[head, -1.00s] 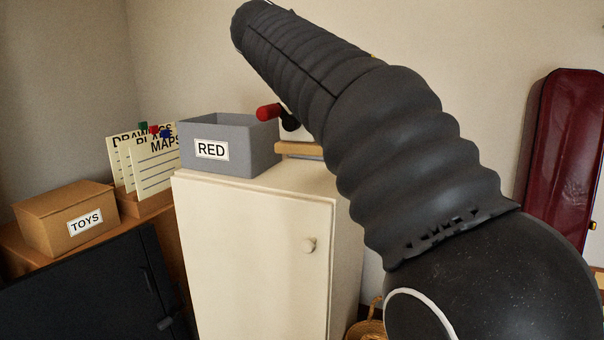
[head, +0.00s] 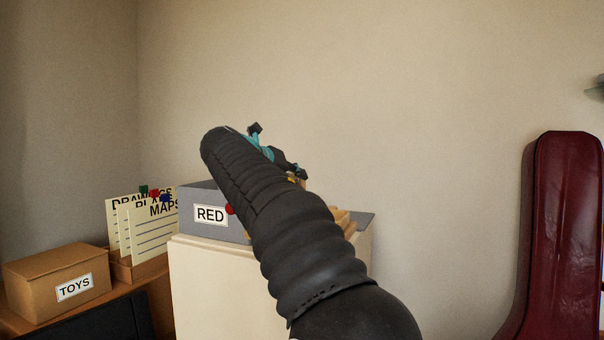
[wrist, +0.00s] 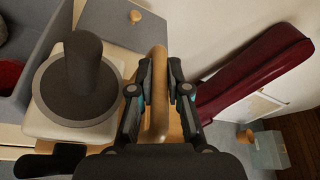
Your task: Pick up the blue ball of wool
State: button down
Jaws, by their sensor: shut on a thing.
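No blue ball of wool shows in any view. My gripper (wrist: 160,72) is shut on a tan wooden bar (wrist: 158,108) with a rounded end, which stands out between the two fingers in the wrist view. In the head view my gripper (head: 280,155) is above the cabinet top, partly behind my arm, and the held bar cannot be made out clearly there.
A grey box (head: 209,231) labelled RED stands on the cream cabinet (head: 205,280); something red (wrist: 8,76) lies inside. Beside it is a dark round plate with a cylinder (wrist: 82,75). A TOYS box (head: 50,275) is left, a dark red case (head: 565,220) right.

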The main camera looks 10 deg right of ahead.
jog(key=shift+f+b, duration=0.6)
jog(key=shift+f, duration=1.1)
jog(key=c, duration=1.1)
grip_release()
jog(key=shift+f, duration=0.1)
jog(key=shift+c, duration=0.2)
jog(key=shift+f, duration=0.1)
jog(key=shift+f+b, duration=0.35)
jog(key=shift+b, duration=0.45)
jog(key=p+v, duration=0.3)
jog(key=v, duration=1.1)
jog(key=shift+r+p, duration=0.3)
jog(key=shift+r, duration=0.15)
jog(key=shift+d, duration=0.1)
